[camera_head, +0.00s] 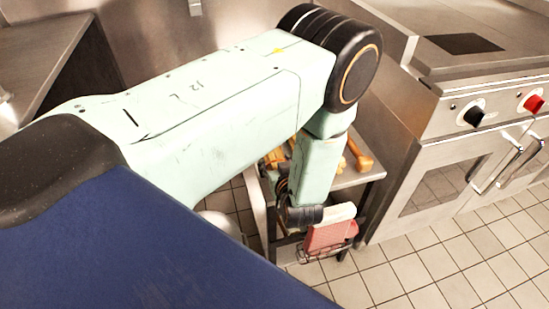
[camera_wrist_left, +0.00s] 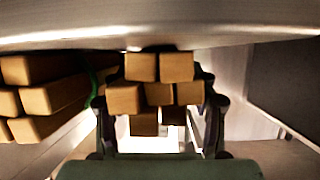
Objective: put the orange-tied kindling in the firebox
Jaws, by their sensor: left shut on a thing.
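In the left wrist view my left gripper (camera_wrist_left: 160,118) is shut on a bundle of square wooden sticks (camera_wrist_left: 158,94), seen end-on between the two dark fingers. No tie shows on this bundle, so I cannot tell its colour. A second kindling bundle (camera_wrist_left: 45,98) with a green tie (camera_wrist_left: 95,82) lies to its left. In the head view my left arm reaches down over a small metal table; the fingers and held bundle are hidden there. Wooden pieces (camera_head: 275,158) show beside the arm. I cannot make out the firebox. My right gripper is not in view.
The small table (camera_head: 372,174) carries an orange-brown wooden object (camera_head: 358,155). A wire rack with a red item (camera_head: 330,236) hangs at its front. A steel range (camera_head: 440,178) with knobs and glass doors stands right. Tiled floor (camera_head: 440,262) is clear in front.

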